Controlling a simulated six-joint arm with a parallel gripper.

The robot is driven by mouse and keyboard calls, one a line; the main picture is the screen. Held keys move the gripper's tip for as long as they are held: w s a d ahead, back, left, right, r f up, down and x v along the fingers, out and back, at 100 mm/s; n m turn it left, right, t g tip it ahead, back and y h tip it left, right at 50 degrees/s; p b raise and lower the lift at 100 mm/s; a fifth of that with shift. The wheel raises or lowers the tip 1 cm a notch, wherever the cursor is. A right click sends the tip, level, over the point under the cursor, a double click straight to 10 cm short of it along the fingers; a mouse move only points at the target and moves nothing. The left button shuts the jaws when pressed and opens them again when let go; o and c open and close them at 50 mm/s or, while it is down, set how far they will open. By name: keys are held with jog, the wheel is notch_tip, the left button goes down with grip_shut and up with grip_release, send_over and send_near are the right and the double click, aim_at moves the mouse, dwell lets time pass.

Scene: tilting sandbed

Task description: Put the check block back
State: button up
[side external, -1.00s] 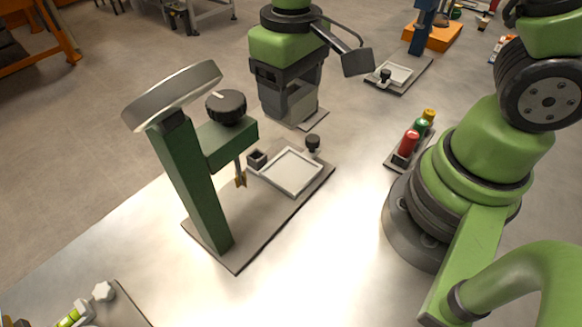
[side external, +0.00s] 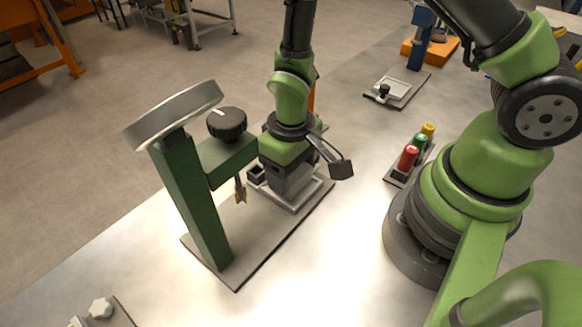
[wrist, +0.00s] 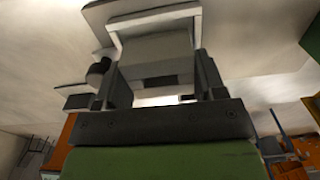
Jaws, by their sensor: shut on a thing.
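My gripper (side external: 292,190) is low over the shallow pale tray (side external: 318,192) on the green stand's base plate, and it hides most of the tray. It is shut on a grey block, the check block, which shows between the fingers in the wrist view (wrist: 155,52). The tray's pale rim (wrist: 116,38) frames the block's far end there. I cannot tell whether the block touches the tray floor. The green stand (side external: 190,195) rises left of my gripper, with a black knob (side external: 227,123) and a brass-tipped probe (side external: 240,190).
A small dark open box (side external: 257,174) sits close to my gripper's left. The front middle of the table is clear.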

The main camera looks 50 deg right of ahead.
jog(key=shift+f, duration=0.15)
jog(key=o, duration=0.8)
notch_tip(320, 180, up, 12)
jog(key=shift+s+d+r+m+t+y, duration=0.35)
jog(key=shift+s+d+r+m+t, duration=0.6)
jog(key=shift+s+r, duration=1.3)
jog(key=shift+s+d+r+m+t+y, duration=0.4)
jog(key=shift+s+r+t, duration=1)
jog(key=shift+r, duration=1.6)
jog(key=shift+s+d+r+m+t+y, duration=0.25)
jog(key=shift+s+d+r+m+t, duration=0.5)
jog(key=shift+s+r+t, duration=1.35)
jog(key=shift+w+r+g, duration=0.4)
jog(key=shift+r+g, duration=0.15)
jog(key=shift+g, duration=0.3)
